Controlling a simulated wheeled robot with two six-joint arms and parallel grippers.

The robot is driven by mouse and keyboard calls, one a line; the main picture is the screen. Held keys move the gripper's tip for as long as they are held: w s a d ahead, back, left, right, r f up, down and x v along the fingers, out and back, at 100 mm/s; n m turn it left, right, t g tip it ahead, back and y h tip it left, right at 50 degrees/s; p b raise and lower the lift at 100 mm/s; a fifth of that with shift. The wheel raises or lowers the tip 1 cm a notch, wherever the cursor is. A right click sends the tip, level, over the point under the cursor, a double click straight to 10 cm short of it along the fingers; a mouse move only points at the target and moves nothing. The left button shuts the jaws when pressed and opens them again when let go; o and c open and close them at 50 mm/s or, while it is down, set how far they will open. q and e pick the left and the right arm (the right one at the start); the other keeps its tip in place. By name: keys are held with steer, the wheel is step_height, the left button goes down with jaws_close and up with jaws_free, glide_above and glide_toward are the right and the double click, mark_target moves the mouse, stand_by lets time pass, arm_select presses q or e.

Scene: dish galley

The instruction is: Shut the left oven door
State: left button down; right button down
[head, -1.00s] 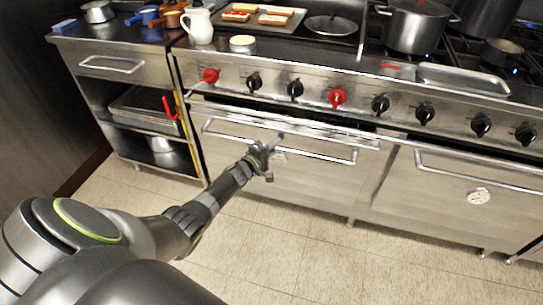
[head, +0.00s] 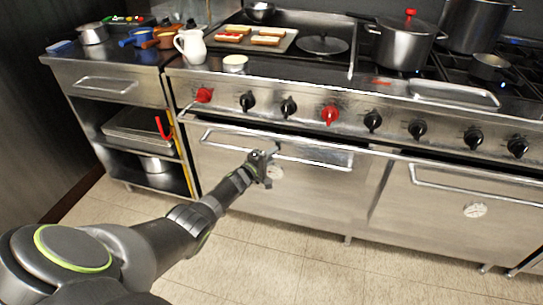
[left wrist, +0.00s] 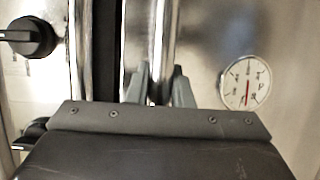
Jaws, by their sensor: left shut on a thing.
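The left oven door (head: 228,165) is a steel panel with a long bar handle (head: 315,162) and a round dial. It looks nearly shut, with a narrow dark strip along its top edge under the control panel. My left gripper (head: 266,156) is at the middle of the handle, shut on it. In the left wrist view the two fingers of my left gripper (left wrist: 160,88) straddle the bar handle (left wrist: 159,40), with the dial (left wrist: 246,83) to the right. My right gripper is not in view.
The control panel (head: 300,92) with red and black knobs runs above the door. The right oven door (head: 440,215) looks shut. A steel shelf cabinet (head: 115,85) stands at left. Pots and a tray (head: 272,45) sit on top. The tiled floor (head: 290,260) in front is clear.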

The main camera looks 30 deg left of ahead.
arm_select(q)
steer(key=c, duration=1.6)
jaws_free()
steer(key=shift+w+r, duration=0.15)
steer(key=shift+r, duration=0.05)
steer(key=shift+c, duration=0.2)
steer(key=shift+o, duration=0.4)
steer(key=shift+f, duration=0.15)
